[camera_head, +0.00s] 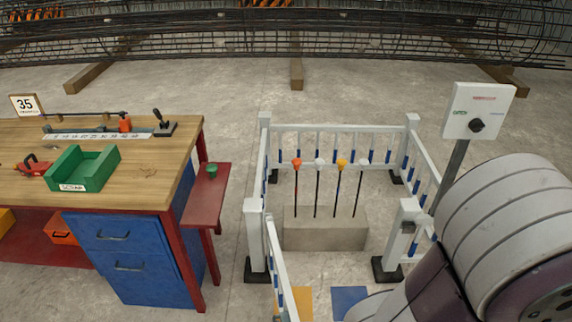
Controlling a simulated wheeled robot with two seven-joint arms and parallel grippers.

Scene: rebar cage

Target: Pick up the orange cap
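Several upright dark bars stand in a grey concrete block (325,234) inside a white fenced pen. Each bar has a cap on top. From left to right they are a red-orange cap (296,162), a white cap (319,162), a yellow-orange cap (341,163) and another white cap (363,162). A large arm link of mine fills the lower right, apart from the caps in the picture. Neither of my grippers shows in this view.
White railings (338,129) with blue sleeves surround the block. A sign post (478,111) with a black knob stands at right. A wooden workbench (137,178) with a green scrap tray (93,176) and a red side shelf (205,200) stands at left. Open floor lies between.

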